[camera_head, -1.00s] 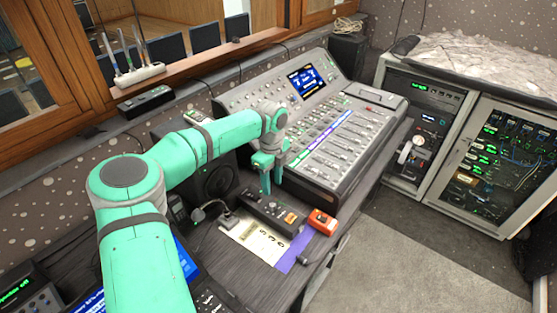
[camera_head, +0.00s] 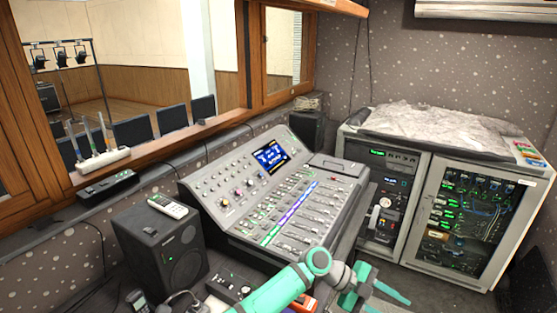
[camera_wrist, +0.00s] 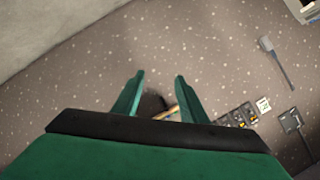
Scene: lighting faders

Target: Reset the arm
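My green arm (camera_head: 275,293) reaches in from the bottom edge of the head view. My gripper (camera_head: 385,297) is at the bottom, right of the mixing console, with its fingers pointing right, low in front of the rack cabinets. In the wrist view my gripper (camera_wrist: 159,76) has its two fingers apart with nothing between them. The lighting console (camera_head: 285,200), with rows of faders and a lit screen, stands on the desk to the left of the gripper, apart from it.
A black speaker (camera_head: 165,250) with a white remote on top stands left of the console. A small control box (camera_head: 230,285) and an orange box (camera_head: 303,303) are partly cut off or hidden by my arm. Rack cabinets (camera_head: 475,220) stand at the right. A speckled surface (camera_wrist: 75,85) fills much of the wrist view.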

